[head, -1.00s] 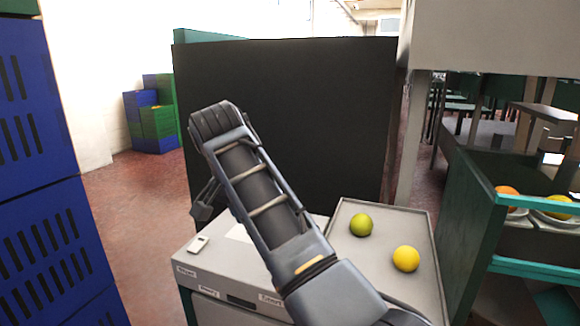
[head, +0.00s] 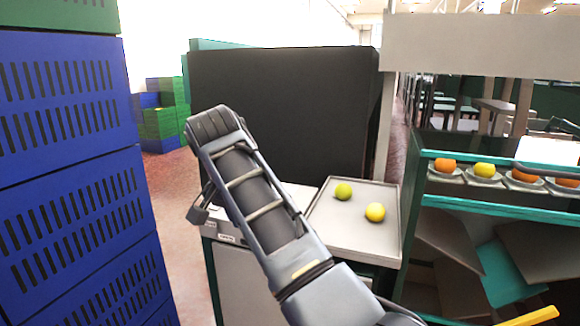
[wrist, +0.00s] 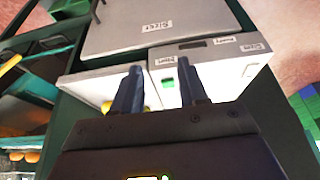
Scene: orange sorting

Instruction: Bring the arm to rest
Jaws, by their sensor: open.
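My arm (head: 255,200) rises from the lower right of the head view, bent at its top left. My gripper hangs behind the arm there and is mostly hidden. In the wrist view my gripper (wrist: 162,84) shows two dark fingers held apart, with nothing between them. Beyond the fingers are a pale labelled top (wrist: 215,55) and the edge of a light tray (wrist: 80,88).
A dark panel (head: 280,110) stands behind. Stacked blue crates (head: 60,200) are close on the left. A teal-edged rack (head: 470,205) with fruit on plates is at right.

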